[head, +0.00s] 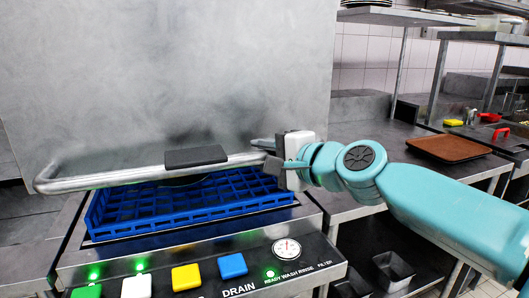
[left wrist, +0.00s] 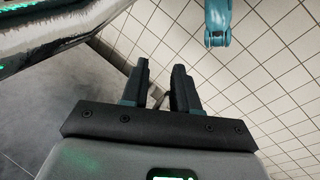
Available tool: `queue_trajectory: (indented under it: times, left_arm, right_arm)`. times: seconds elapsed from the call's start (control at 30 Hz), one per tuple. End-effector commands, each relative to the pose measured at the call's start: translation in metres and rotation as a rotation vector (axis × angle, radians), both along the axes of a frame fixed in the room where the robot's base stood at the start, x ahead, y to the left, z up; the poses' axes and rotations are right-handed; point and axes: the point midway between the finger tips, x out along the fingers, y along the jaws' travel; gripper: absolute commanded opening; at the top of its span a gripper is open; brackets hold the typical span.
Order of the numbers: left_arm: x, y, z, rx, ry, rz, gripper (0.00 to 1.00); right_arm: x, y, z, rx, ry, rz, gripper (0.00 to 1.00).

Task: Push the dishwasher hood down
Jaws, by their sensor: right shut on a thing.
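The dishwasher hood (head: 170,70) is the large grey steel panel filling the left and middle of the head view. Its tubular handle (head: 110,177) with a dark grip pad (head: 196,156) runs along its lower edge, just above a blue dish rack (head: 150,213). My right gripper (head: 270,158) is shut on the handle near its right end. My left gripper (left wrist: 160,88) shows only in the left wrist view. Its two dark fingers stand apart with nothing between them.
A control panel with coloured buttons (head: 186,277) and a dial (head: 286,249) is at the front. To the right, a steel counter holds a brown tray (head: 447,149), and a red item (head: 501,133) lies farther right. Dark bins (head: 392,270) are below the counter.

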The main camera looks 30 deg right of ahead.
Motion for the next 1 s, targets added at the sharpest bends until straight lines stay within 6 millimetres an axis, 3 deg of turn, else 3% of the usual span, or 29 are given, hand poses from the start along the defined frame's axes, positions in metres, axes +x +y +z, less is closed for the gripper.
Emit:
queue_trajectory:
  times: [0.03,0.2,0.4,0.63,1.0]
  left_arm:
    - [0.000,0.000,-0.037,0.000,0.000,0.000,0.29]
    - [0.000,0.000,-0.087,0.000,0.000,0.000,0.29]
    - [0.000,0.000,-0.131,0.000,-0.001,0.001,0.29]
    - [0.008,0.008,-0.155,0.006,-0.014,0.031,0.29]
    - [0.011,0.010,-0.160,0.008,-0.018,0.041,0.29]
  right_arm:
    - [0.000,0.001,-0.041,0.000,0.009,0.004,0.00]
    - [0.000,0.001,-0.093,-0.001,0.009,0.005,0.00]
    - [0.000,0.001,-0.138,0.001,0.008,0.004,0.00]
    - [0.000,0.001,-0.166,-0.001,0.006,0.004,0.00]
    - [0.000,0.001,-0.174,-0.001,0.009,0.005,0.00]
